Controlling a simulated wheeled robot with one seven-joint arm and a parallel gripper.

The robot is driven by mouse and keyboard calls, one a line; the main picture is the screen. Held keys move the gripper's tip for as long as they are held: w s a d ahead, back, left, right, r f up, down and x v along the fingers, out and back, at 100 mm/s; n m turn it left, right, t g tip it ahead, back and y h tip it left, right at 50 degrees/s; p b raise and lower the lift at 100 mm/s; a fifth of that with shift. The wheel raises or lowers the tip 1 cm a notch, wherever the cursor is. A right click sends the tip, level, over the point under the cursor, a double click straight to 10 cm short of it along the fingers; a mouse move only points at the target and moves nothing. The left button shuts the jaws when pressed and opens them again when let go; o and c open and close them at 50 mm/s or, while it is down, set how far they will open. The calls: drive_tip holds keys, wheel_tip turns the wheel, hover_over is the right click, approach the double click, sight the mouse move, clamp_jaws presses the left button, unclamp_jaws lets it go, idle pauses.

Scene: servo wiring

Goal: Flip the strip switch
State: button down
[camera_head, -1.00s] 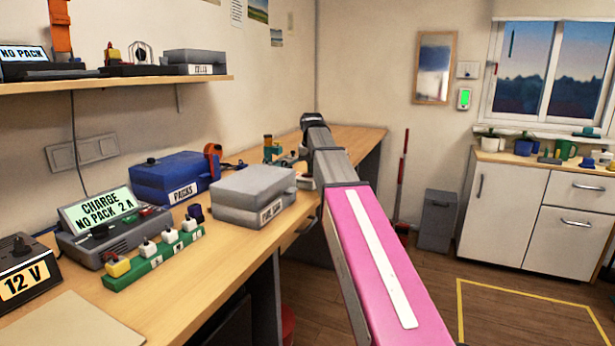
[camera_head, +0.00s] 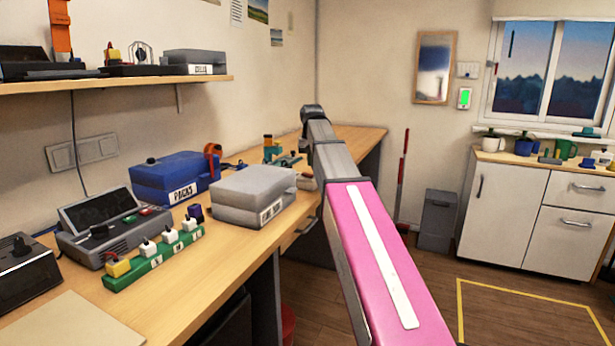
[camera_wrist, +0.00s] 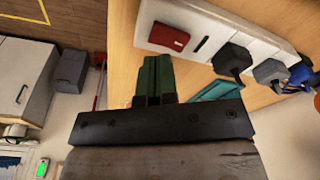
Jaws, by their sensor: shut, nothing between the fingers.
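In the wrist view, a white power strip (camera_wrist: 215,38) runs across the top over the wooden bench. It carries a red rocker switch (camera_wrist: 168,37), with a dark slot beside it and a dark grey plug (camera_wrist: 232,60) further right. I cannot tell which side of the rocker is pressed down. My gripper (camera_wrist: 157,62), with green fingers, is shut and empty just below the switch in the picture, apart from it. In the head view my arm reaches to the far end of the bench; the fingers and the strip's switch cannot be made out there.
On the bench stand a charger (camera_head: 110,222) with a dark display, a green socket bar (camera_head: 155,262) with several plugs, a grey case (camera_head: 252,194) and a blue case (camera_head: 172,178). A blue plug (camera_wrist: 300,74) sits along the strip. Floor right of the bench is open.

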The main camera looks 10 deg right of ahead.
sight(311, 175)
drive_tip(key=shift+r, duration=1.9)
drive_tip(key=shift+s, duration=0.1)
